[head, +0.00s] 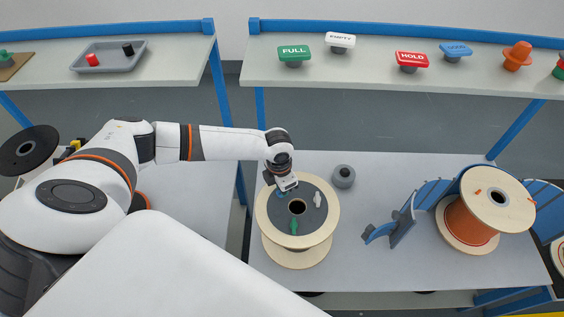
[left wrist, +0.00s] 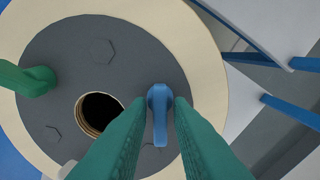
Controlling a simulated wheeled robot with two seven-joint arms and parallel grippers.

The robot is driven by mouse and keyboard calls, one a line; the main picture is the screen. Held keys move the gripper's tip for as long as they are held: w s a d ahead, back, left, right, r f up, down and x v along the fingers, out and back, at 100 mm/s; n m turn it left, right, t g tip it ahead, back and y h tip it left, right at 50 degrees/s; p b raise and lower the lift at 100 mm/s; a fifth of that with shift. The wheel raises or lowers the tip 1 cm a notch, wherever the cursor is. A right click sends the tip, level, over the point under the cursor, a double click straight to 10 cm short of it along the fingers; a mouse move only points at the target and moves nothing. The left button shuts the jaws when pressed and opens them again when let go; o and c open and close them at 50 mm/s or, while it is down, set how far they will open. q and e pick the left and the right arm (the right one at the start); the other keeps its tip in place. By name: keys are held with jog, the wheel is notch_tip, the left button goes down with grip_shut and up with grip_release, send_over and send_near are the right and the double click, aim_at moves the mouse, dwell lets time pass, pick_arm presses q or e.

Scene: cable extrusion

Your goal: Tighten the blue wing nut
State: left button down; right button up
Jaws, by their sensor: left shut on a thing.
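The blue wing nut (left wrist: 159,112) sits on the dark round plate of a spool, between the green fingers of my left gripper (left wrist: 158,130) in the left wrist view. The gripper is shut on it. In the head view my left gripper (head: 283,190) reaches down onto the spool's top, and a small bit of the blue wing nut (head: 280,193) shows beside it. The spool (head: 298,256) has a pale flange and a central hole. A green wing nut (head: 293,227) and a white wing nut (head: 318,199) are also on the plate. My right gripper is not in view.
A grey cylinder (head: 343,176) stands right behind the spool. A blue stand (head: 400,222) and a copper-coloured cable spool (head: 473,222) are at the right of the table (head: 365,275). A shelf (head: 370,75) with signs runs behind. The table front between them is clear.

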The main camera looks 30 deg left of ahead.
pick_arm(q)
jog(key=c, duration=1.5)
grip_release()
jog(key=shift+r, duration=0.1)
jog(key=r, duration=0.4)
jog(key=r+b, duration=0.1)
jog(key=r, duration=0.3)
jog(key=r+b, duration=0.1)
jog(key=r, duration=0.2)
jog(key=shift+s+a+r, duration=0.15)
jog(key=shift+s+r, duration=0.25)
